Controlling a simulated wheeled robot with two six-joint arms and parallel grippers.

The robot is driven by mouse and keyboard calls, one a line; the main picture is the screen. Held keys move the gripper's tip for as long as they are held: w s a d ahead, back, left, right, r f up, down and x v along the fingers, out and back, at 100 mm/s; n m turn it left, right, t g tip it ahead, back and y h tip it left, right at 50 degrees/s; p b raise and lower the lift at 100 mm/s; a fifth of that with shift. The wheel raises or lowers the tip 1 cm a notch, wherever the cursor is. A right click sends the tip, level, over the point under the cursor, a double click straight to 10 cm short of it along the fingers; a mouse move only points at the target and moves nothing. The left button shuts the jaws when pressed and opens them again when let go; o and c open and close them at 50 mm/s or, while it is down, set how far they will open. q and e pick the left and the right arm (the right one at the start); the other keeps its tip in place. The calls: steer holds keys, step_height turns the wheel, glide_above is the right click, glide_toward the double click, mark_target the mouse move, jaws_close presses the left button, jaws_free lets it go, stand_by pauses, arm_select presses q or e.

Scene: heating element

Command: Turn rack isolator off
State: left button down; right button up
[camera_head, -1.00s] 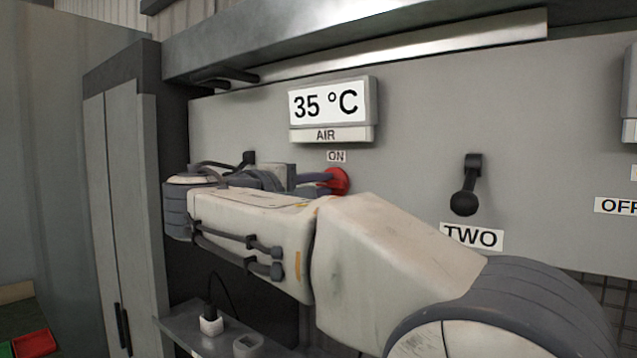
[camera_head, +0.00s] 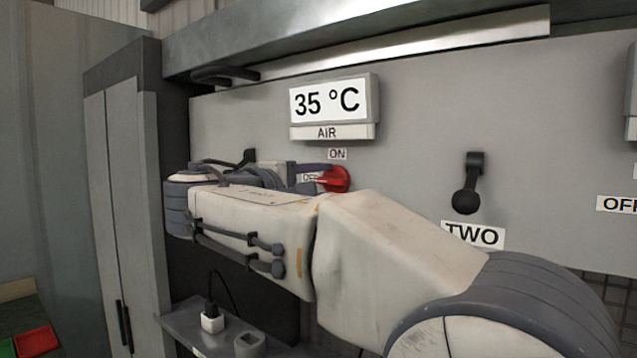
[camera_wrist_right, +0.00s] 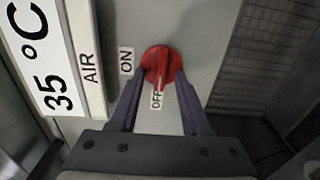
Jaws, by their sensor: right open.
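The rack isolator is a round red rotary switch (camera_head: 340,180) on the grey panel, below the temperature display. It also shows in the right wrist view (camera_wrist_right: 162,62). Its red handle points at the OFF label (camera_wrist_right: 157,100), away from the ON label (camera_wrist_right: 126,60). In the head view the OFF label is just left of the switch and ON is above it. My right gripper (camera_wrist_right: 161,84) is open, with its two dark fingers on either side of the handle, apart from it. In the head view my right arm hides part of the gripper. My left gripper is not in view.
The display (camera_head: 329,102) reads 35 °C, with an AIR label below. A black lever (camera_head: 466,190) above the label TWO is to the right. A metal ledge (camera_head: 180,322) with a plug (camera_head: 212,321) is below my arm. A grey cabinet (camera_head: 125,200) stands left.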

steer(key=b+v, duration=0.3)
steer(key=v, duration=0.7)
steer(key=shift+s+a, duration=0.15)
